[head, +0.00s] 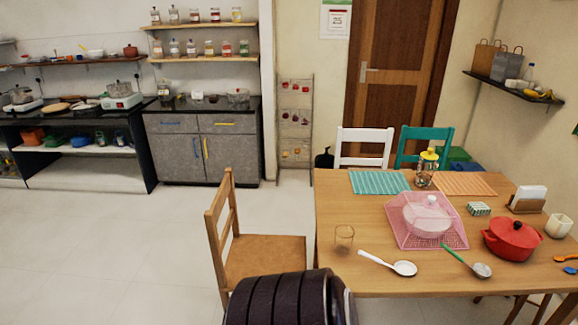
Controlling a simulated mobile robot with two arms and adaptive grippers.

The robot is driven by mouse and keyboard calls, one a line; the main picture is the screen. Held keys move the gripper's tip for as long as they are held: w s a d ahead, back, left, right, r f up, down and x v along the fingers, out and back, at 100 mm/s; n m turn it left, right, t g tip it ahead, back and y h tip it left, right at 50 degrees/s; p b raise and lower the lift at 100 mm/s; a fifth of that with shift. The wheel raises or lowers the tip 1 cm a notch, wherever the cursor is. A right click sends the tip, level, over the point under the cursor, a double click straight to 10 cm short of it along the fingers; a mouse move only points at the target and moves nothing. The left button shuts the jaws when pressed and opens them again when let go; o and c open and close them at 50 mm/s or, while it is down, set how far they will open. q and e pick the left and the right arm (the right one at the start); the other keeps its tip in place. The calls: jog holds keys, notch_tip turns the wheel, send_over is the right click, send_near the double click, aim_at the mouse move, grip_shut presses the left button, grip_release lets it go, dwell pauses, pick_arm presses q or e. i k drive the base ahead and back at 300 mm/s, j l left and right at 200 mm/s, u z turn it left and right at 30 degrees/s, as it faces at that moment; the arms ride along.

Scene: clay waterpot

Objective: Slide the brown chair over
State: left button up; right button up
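The brown chair (264,257) stands upright on the floor at the left end of the wooden table (440,279). Its slatted back is on the left and its seat faces right, toward the table. The seat's right edge is close to the table's left end; I cannot tell whether they touch. A dark ribbed part of my own body at the bottom of the head view hides the chair's front lower part. Neither of my grippers shows in the head view.
The floor left of the brown chair is clear up to the grey cabinet (203,156).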

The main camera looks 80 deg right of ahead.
aim_at(249, 255)
jog(key=z, duration=2.4)
jog(key=i+j, duration=0.3)
jog(key=j, duration=0.15)
jog(key=i+j+z, duration=0.15)
jog(key=i+j, duration=0.2)
